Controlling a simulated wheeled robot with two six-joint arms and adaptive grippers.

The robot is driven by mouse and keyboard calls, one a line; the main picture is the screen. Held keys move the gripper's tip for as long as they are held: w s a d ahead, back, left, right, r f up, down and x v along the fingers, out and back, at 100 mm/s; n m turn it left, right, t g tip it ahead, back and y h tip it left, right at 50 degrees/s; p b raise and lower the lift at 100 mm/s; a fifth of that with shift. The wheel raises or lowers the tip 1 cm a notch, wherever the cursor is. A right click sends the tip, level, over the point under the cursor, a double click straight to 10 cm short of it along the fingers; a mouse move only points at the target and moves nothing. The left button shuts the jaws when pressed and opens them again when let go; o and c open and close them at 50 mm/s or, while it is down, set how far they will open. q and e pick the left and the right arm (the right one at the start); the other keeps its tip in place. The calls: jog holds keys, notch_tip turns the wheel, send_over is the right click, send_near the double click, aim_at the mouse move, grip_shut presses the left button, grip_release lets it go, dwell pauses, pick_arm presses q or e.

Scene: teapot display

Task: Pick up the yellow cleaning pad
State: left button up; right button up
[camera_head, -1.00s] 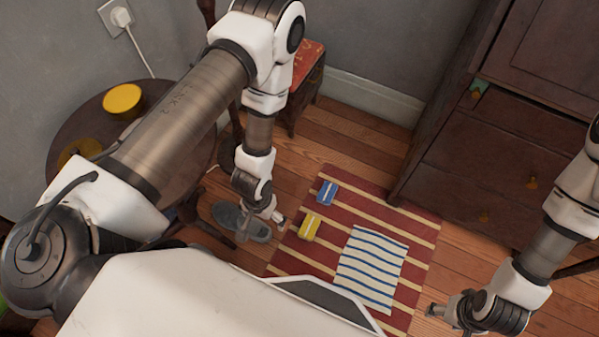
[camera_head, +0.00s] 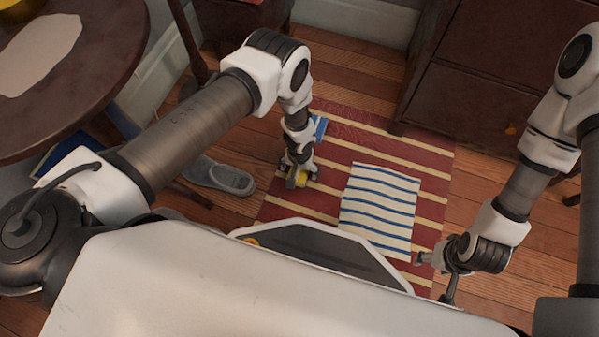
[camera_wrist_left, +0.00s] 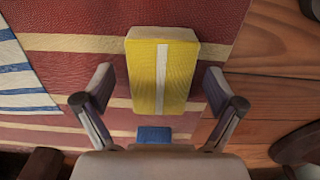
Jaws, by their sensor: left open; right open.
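The yellow cleaning pad (camera_wrist_left: 146,78) with a white stripe lies on the red striped rug, and it fills the middle of the left wrist view. In the head view the yellow pad (camera_head: 301,179) is mostly hidden under my left gripper (camera_head: 297,180). My left gripper is open, with one finger on each side of the pad in the left wrist view (camera_wrist_left: 158,95); gaps show between fingers and pad. My right gripper (camera_head: 418,258) is open and empty above the rug's right edge.
A blue pad (camera_head: 320,128) lies on the rug (camera_head: 335,145) close to my left gripper. A blue-and-white striped cloth (camera_head: 380,208) lies to the right. A grey slipper (camera_head: 222,178) is on the floor at left. A round table (camera_head: 100,95) and a dark cabinet (camera_head: 480,95) stand beyond.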

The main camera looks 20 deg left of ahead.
pick_arm(q)
jog(key=shift+f, duration=0.2)
pick_arm(e)
jog(key=shift+f, duration=0.1)
pick_arm(q)
jog(key=c, duration=1.2)
